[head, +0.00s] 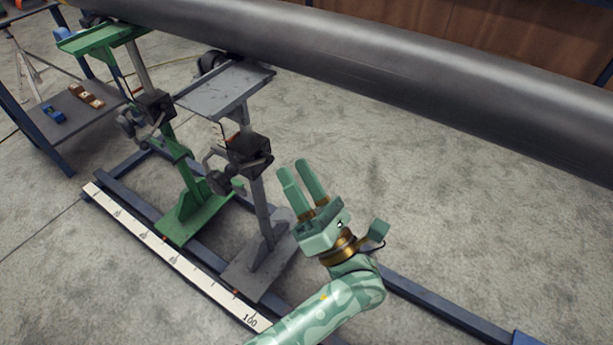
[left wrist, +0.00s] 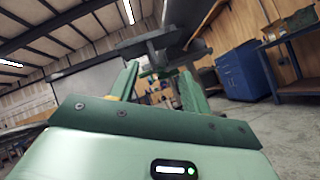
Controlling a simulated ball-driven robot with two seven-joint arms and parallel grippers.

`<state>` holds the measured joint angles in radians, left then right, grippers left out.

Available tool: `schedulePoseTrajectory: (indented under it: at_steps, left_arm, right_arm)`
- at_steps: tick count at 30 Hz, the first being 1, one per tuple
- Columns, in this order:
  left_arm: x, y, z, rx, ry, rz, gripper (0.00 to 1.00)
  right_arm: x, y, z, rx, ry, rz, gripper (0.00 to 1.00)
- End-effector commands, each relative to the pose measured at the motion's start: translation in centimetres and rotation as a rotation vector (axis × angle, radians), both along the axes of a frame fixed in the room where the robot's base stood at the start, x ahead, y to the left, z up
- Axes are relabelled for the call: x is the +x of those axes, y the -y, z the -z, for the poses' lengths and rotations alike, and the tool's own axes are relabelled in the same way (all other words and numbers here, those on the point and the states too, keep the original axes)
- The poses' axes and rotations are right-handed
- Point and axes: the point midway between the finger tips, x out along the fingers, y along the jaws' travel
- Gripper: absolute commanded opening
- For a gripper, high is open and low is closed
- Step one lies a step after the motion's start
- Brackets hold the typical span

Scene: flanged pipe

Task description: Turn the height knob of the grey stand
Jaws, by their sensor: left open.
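The grey stand (head: 262,215) stands on a rail frame, with a flat grey top plate under the pipe. A dark housing (head: 248,150) sits on its post, and a dark round knob (head: 220,182) with a thin crank shows at the housing's left. My left gripper (head: 292,168) is open and empty, to the right of the post and apart from the knob. Its two fingers also show in the left wrist view (left wrist: 158,82). Dark stand-like parts show beyond them there; I cannot tell which stand they belong to. My right gripper is not in view.
A large grey pipe (head: 400,70) crosses above. A green stand (head: 185,165) is close to the grey stand's left. A white ruler (head: 165,250) lies along the rail frame. A shelf (head: 75,115) is at far left.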

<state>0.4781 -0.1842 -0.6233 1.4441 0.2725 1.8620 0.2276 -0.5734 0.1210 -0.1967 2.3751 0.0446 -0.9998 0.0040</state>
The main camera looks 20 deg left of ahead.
Motion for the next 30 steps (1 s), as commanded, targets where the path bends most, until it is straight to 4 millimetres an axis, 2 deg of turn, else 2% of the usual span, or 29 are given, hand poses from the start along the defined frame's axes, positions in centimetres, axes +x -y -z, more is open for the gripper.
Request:
schedulePoseTrajectory:
  at_steps: [1,3,14,15,18,22,25,27,29,30]
  left_arm:
    - [0.0,0.2,-0.9,0.027,-0.008,0.001,0.47]
    - [0.1,0.4,-1.2,0.056,-0.022,0.002,0.47]
    - [0.2,0.7,-1.1,0.083,-0.038,0.004,0.47]
    - [0.2,0.7,-1.1,0.083,-0.038,0.004,0.58]
    - [0.2,0.7,-1.1,0.081,-0.038,0.004,0.84]
    - [0.1,0.8,-1.9,0.123,-0.058,0.004,0.84]
    - [0.0,1.6,-3.6,0.274,-0.144,0.006,0.84]
    - [-0.1,2.5,-4.6,0.454,-0.256,0.014,0.84]
    - [-0.3,3.4,-4.5,0.64,-0.381,0.029,0.84]
    - [-0.6,4.0,-3.8,0.771,-0.476,0.045,0.84]
  right_arm:
    - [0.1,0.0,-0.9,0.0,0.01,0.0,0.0]
    - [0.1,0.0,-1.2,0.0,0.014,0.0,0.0]
    - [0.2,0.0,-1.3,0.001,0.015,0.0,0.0]
    - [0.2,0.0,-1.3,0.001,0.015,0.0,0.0]
    - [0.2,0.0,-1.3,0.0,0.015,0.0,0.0]
    - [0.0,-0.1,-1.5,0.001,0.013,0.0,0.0]
    - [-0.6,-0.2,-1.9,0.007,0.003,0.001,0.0]
    - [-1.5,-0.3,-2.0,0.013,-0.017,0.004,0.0]
    - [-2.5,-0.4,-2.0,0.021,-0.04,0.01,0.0]
    - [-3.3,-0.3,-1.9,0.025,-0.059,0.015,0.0]
